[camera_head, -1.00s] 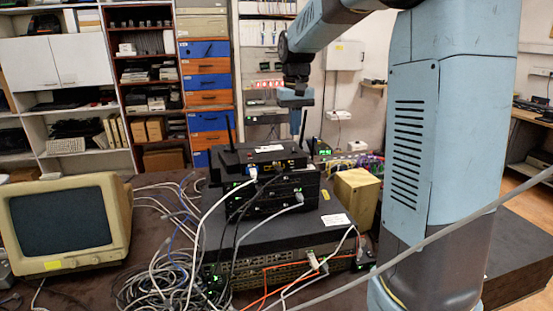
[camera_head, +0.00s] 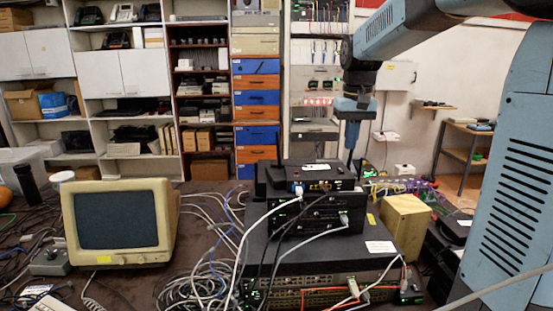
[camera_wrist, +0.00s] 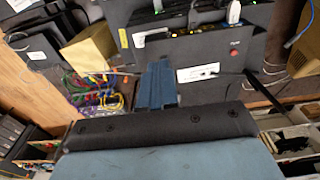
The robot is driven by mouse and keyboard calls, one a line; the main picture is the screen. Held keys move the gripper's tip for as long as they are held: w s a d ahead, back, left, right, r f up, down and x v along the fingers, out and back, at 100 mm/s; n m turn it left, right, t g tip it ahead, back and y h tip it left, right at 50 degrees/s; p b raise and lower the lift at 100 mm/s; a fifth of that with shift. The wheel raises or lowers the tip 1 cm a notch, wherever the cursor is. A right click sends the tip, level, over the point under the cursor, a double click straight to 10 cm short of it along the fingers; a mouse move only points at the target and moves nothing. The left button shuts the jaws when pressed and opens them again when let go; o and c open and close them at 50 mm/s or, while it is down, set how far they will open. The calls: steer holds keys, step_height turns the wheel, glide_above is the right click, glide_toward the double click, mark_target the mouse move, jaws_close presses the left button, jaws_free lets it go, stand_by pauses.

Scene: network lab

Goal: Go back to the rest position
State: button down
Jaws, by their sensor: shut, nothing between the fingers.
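My gripper (camera_head: 351,150) hangs from my blue arm at the right of the head view, pointing down, behind and above the right end of the router stack. Its fingers are together with nothing between them. In the wrist view my gripper (camera_wrist: 158,78) shows as a narrow blue shape, with the black router (camera_wrist: 195,45) beyond it. The router (camera_head: 310,177) tops a stack of black network boxes (camera_head: 318,215) in the head view. My gripper appears apart from the router.
An old beige monitor (camera_head: 117,222) stands at the left of the dark table, with tangled cables (camera_head: 195,285) beside it. A wooden block (camera_head: 405,225) sits right of the stack. Colourful cables (camera_wrist: 98,90) lie near my gripper. Shelves (camera_head: 130,60) and blue-orange drawers (camera_head: 257,110) stand behind.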

steer(key=s+f+t, duration=0.2)
steer(key=s, duration=1)
steer(key=s+f+t, duration=0.2)
steer(key=s, duration=1)
steer(key=shift+s+d+f+t, duration=0.15)
steer(key=shift+s+d+t, duration=0.1)
steer(key=shift+t, duration=0.15)
stand_by(5.2)
